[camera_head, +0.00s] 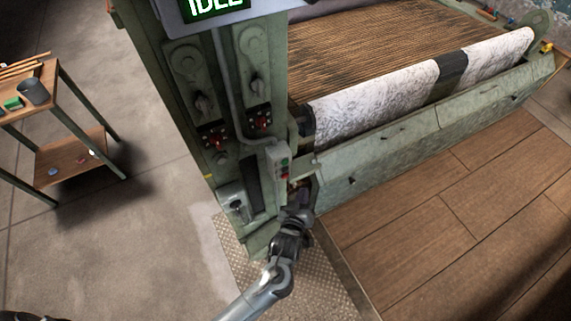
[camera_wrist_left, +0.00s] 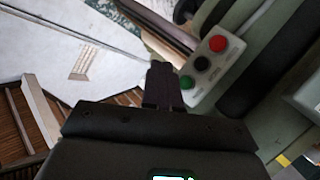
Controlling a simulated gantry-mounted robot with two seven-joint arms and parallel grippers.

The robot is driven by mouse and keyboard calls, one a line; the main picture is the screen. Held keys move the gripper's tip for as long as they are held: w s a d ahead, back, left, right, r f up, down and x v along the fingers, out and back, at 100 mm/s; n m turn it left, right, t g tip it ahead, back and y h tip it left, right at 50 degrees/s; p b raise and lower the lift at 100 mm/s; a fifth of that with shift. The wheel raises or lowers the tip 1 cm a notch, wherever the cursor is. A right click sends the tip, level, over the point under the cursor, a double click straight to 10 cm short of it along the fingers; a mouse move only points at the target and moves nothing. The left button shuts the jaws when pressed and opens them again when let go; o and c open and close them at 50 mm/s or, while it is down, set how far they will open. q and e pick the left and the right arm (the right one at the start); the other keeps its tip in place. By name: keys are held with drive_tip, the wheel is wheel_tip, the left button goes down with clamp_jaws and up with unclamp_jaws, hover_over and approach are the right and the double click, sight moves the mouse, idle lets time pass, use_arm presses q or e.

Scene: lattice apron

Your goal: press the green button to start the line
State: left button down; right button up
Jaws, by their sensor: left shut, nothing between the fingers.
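A small grey control box (camera_head: 276,158) is fixed to the front corner of the green machine post, with a green button (camera_head: 284,162) and a red one below it. In the left wrist view the box (camera_wrist_left: 206,75) carries a red button, a black button and the green button (camera_wrist_left: 187,82). My left gripper (camera_head: 300,190) is shut and empty, just below and right of the box in the head view. In the left wrist view its fingertips (camera_wrist_left: 160,72) are beside the green button; I cannot tell whether they touch the box. My right gripper is not in view.
Red-handled switches (camera_head: 215,138) and knobs cover the post. The loom's cloth roll (camera_head: 375,93) and front beam extend right. A wooden cart (camera_head: 70,155) stands left, with open floor between.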

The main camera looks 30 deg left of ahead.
sight(285, 162)
use_arm(q)
drive_tip(key=shift+a, duration=0.15)
drive_tip(key=w+a+b, duration=0.2)
drive_tip(key=w+a, duration=0.3)
drive_tip(key=a, duration=0.1)
drive_tip(key=shift+w+a, duration=0.15)
drive_tip(key=shift+a, duration=0.2)
idle(0.3)
drive_tip(key=shift+w+a, duration=0.1)
drive_tip(key=shift+a, duration=0.05)
idle(1.9)
drive_tip(key=shift+w+a, duration=0.15)
drive_tip(key=shift+a, duration=0.05)
